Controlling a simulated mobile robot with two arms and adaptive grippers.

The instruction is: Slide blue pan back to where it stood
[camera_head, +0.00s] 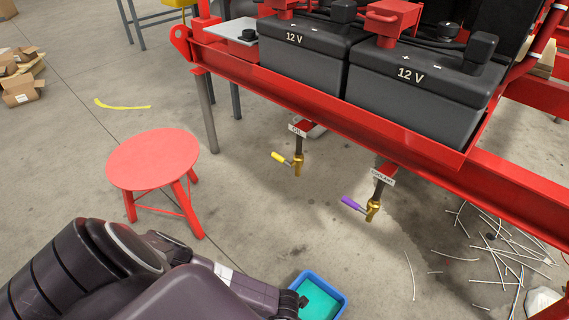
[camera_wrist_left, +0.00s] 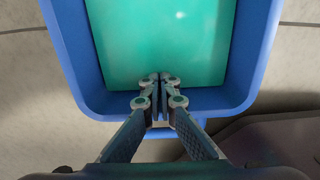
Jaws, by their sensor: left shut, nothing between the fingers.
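The blue pan (camera_head: 339,283) sits on the concrete floor at the bottom middle of the head view, holding a flat teal-green liquid or surface (camera_head: 318,300). In the left wrist view the pan's blue rim (camera_wrist_left: 68,60) fills much of the picture, with the teal content (camera_wrist_left: 160,40) inside. My left gripper (camera_wrist_left: 161,80) is shut and empty, its fingertips over the pan's near inner edge. I cannot tell whether it touches the pan. In the head view my left gripper (camera_head: 297,300) is partly hidden at the pan's left side. My right gripper is not in view.
A yellow-handled oil valve (camera_head: 297,163) and a purple-handled coolant valve (camera_head: 372,208) hang below the red skid frame (camera_head: 300,100). A red stool (camera_head: 153,158) stands left. Loose rods (camera_head: 510,250) lie at right. Floor between pan and skid is clear.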

